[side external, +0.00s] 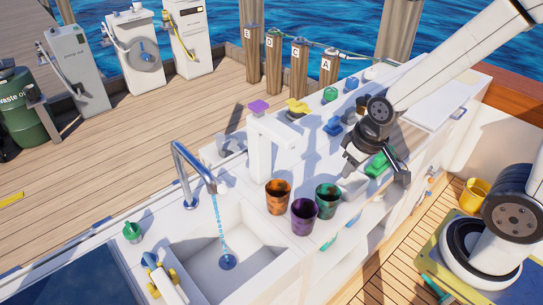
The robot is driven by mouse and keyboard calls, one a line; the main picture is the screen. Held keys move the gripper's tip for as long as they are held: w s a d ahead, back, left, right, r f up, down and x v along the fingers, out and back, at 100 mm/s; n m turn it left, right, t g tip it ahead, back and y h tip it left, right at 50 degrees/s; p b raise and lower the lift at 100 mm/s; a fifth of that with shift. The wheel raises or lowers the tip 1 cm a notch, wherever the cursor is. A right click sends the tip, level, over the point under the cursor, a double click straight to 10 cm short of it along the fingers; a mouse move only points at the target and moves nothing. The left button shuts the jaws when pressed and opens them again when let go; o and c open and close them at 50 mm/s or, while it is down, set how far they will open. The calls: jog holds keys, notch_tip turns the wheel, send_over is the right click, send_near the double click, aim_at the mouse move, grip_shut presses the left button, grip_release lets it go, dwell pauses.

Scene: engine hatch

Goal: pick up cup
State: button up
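Three cups stand upright on the white counter (340,225) to the right of the sink: an orange cup (277,198), a purple cup (304,218) nearer the front, and a green cup (328,202). They are close together. My gripper (376,172) is above the counter to the right of the cups, fingers spread and pointing down. It looks open and holds no cup. A green object (380,162) shows between or behind the fingers; whether they touch it I cannot tell.
A sink (215,255) with a tap (185,165) and running water lies left of the cups. A white post-like fixture (262,155) rises behind the cups. Small coloured items, including a blue one (333,127), stand along the counter's back. A yellow bucket (474,194) is on the deck.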

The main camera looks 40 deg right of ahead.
jog(key=shift+w, duration=0.1)
dwell(0.3)
jog(key=m+g, duration=0.3)
jog(key=m, duration=1.4)
send_over(296, 214)
jog(key=f, duration=1)
jog(key=shift+w+d+f, duration=0.2)
jog(key=shift+w+d, duration=0.05)
jog(key=shift+d, duration=0.1)
jog(key=shift+w+a+f+m, duration=0.2)
jog(key=shift+w+f+m, duration=0.05)
jog(key=shift+f+m, duration=0.4)
jog(key=shift+f, duration=1.25)
jog(key=shift+s+f, duration=0.1)
jog(key=shift+s+f, duration=0.15)
jog(key=shift+f, duration=1.1)
jog(key=shift+s+f, duration=0.15)
jog(key=shift+f, duration=1.05)
